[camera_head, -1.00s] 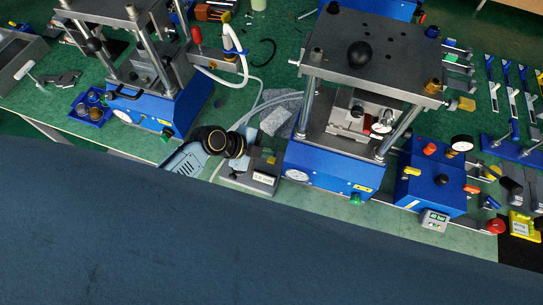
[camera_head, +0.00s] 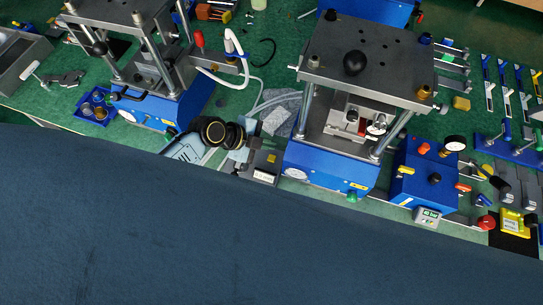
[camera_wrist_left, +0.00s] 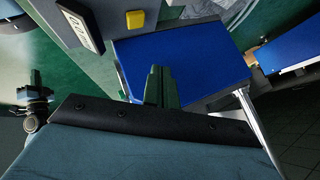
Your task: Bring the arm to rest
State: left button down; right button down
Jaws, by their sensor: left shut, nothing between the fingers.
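My left gripper (camera_wrist_left: 160,88) shows in the left wrist view. Its two dark fingers are together and upright in the picture, with nothing between them. A flat blue surface (camera_wrist_left: 195,50) lies behind the fingertips; I cannot tell the distance between them. In the head view I cannot make out the fingers. A large dark blue surface, close to the camera, fills the lower part of the head view and hides the bench's front edge in the middle. My right gripper is in neither view.
Two presses, one on the right (camera_head: 330,175) and one on the left (camera_head: 160,108), stand on the green bench. A blue control box (camera_head: 425,180) stands at the right. A blue tray (camera_head: 90,113) sits at the left.

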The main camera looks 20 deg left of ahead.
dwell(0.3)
pick_arm(q)
jog(key=s+n, duration=0.1)
jog(key=s+r+n, duration=0.1)
jog(key=s, duration=0.1)
jog(key=s+d+n+g, duration=0.1)
jog(key=s, duration=0.1)
jog(key=shift+r+y, duration=0.35)
jog(key=shift+y, duration=0.05)
jog(key=s+a+r+n+y, duration=0.6)
jog(key=s+a+r+n, duration=0.35)
jog(key=s+n, duration=0.5)
notch_tip(320, 180, down, 29)
jog(key=g+b, duration=0.2)
jog(key=b, duration=0.3)
jog(key=s+a+f+b, duration=0.1)
jog(key=s+f+b, duration=0.2)
jog(key=s+f, duration=0.5)
jog(key=s+a+f+g+b, duration=0.1)
jog(key=s+a+f+b, duration=0.1)
jog(key=s+f, duration=0.7)
notch_tip(320, 180, down, 5)
jog(key=shift+a+r+y+b, duration=0.1)
jog(key=shift+a+y+b, duration=0.2)
jog(key=shift+y+b, duration=0.1)
